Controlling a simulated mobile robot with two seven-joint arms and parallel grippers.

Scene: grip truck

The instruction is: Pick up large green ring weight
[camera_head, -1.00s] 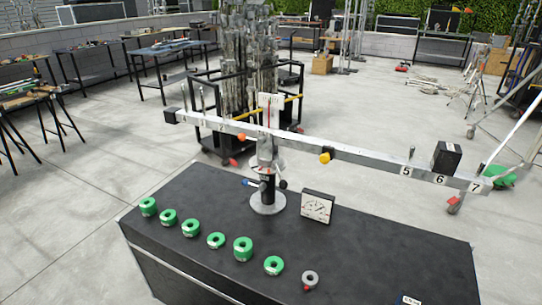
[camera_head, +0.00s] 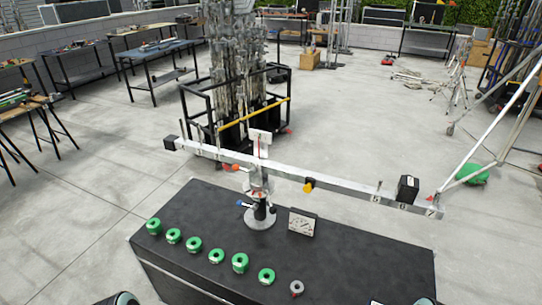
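Several green ring weights lie in a row along the near left edge of a black-topped table (camera_head: 350,256). The fifth from the left (camera_head: 240,262) looks the tallest and largest. The leftmost green ring (camera_head: 154,226) sits near the table's left corner, and the rightmost green ring (camera_head: 266,276) lies near the front. They stand apart from each other. Neither of my grippers shows; only rounded dark parts, probably of my arms, enter at the bottom edge.
A balance beam (camera_head: 330,187) on a stand (camera_head: 260,217) spans above the table behind the rings, sloping down to the right in the picture. It carries a black block (camera_head: 408,189). A small dial box (camera_head: 302,223) stands right of the stand. Floor left of the table is clear.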

